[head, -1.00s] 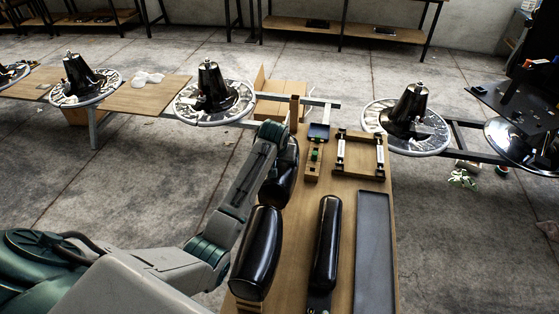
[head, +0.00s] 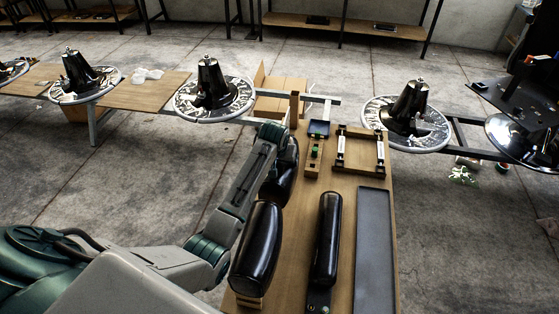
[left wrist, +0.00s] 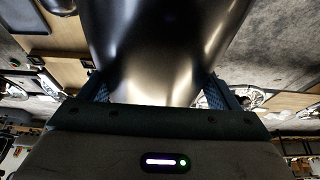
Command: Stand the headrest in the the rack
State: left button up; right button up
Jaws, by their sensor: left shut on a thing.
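A glossy black padded piece, which looks like the headrest (head: 280,178), is beside the left edge of the wooden bench, partly hidden by my left arm. My left gripper (left wrist: 157,91) is shut on it; the black piece (left wrist: 155,45) fills the space between the fingers in the left wrist view. In the head view the gripper's fingertips are hidden. I cannot tell whether the piece touches the bench. A wooden frame with black corner fittings and two white bars (head: 341,152), possibly the rack, lies on the bench to the right. My right gripper is out of view.
The wooden bench (head: 300,240) also holds a large black cushion (head: 256,250), a long black roll (head: 327,240), a grey tray (head: 374,250) and a small block with a green part (head: 316,152).

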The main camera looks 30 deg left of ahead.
pick_arm(q)
jog(key=o, duration=1.1)
jog(key=shift+w+r, duration=0.1)
jog(key=shift+o, duration=0.8)
jog(key=p+v, duration=0.3)
jog(key=p, duration=0.1)
jog(key=shift+r, duration=0.25)
jog(key=v, duration=0.6)
jog(key=shift+s+d, duration=0.1)
jog(key=shift+s, duration=0.15)
jog(key=shift+s+r, duration=0.25)
jog(key=shift+r, duration=0.4)
jog(key=shift+d, duration=0.15)
